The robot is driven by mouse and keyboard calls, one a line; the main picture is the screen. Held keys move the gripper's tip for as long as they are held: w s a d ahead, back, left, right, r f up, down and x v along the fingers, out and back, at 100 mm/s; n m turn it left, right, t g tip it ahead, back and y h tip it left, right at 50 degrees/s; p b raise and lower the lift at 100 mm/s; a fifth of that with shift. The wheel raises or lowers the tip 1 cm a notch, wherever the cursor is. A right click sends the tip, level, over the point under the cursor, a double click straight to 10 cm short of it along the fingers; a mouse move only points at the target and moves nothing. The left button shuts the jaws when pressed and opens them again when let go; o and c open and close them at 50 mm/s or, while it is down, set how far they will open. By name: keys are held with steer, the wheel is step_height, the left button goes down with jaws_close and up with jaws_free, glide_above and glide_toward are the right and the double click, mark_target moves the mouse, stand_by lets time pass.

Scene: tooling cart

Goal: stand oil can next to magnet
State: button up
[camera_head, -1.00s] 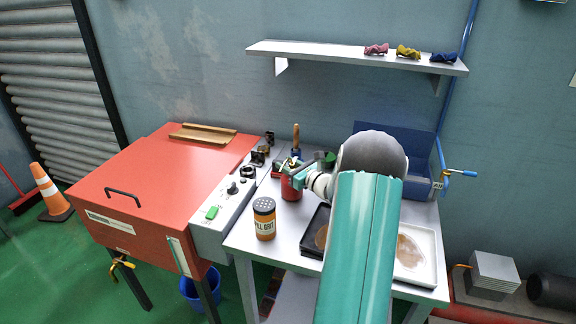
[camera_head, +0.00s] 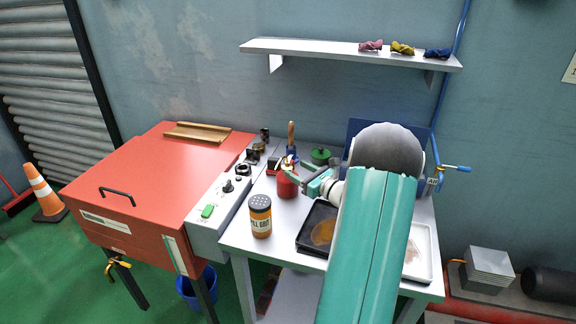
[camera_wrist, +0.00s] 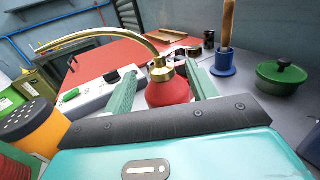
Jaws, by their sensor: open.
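The oil can is red with a brass collar and a long curved brass spout; it stands upright on the bench in the head view (camera_head: 287,187). In the wrist view the oil can (camera_wrist: 168,93) shows between my fingers, its spout curving left. My gripper (camera_head: 305,180) is open beside the can at its right; in the wrist view its two green fingers (camera_wrist: 162,78) sit apart on either side of the can's body, with no clear contact. A small red and dark item (camera_head: 272,164) behind the can may be the magnet; I cannot be sure.
An orange shaker jar (camera_head: 260,217) stands in front of the can. A blue-based wooden-handled tool (camera_head: 291,150) and a green lidded pot (camera_head: 320,156) stand behind. A black tray (camera_head: 309,238) lies at the front. A red cabinet (camera_head: 150,180) with a switch panel borders the bench's left.

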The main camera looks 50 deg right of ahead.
steer(key=shift+s, duration=2.3)
